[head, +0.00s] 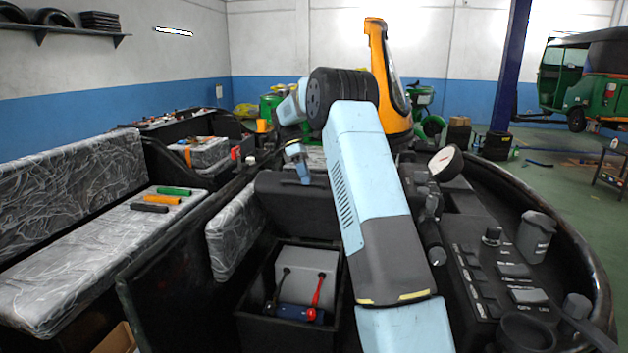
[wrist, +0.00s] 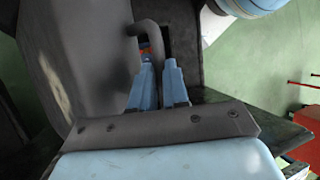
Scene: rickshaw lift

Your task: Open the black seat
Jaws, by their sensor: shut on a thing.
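The black seat (head: 292,208) shows in the head view as a dark padded block just beyond an open black box (head: 245,318). It looks raised, with its top edge near my gripper (head: 303,178). In the wrist view the seat's dark, worn surface (wrist: 70,55) fills the left side. A curved dark handle (wrist: 145,32) sticks out from it. My gripper (wrist: 158,65) is shut on this handle, with its light-blue fingers on either side. The exact contact is partly hidden. The open box holds a grey battery (head: 308,267) with red and black clamps and a blue item.
A grey marbled cushion (head: 235,232) stands upright left of the box. A marbled bench (head: 70,265) with several coloured grips is farther left. The dashboard (head: 495,270) with knobs and cups is on the right. A toolbox (head: 208,153) sits behind.

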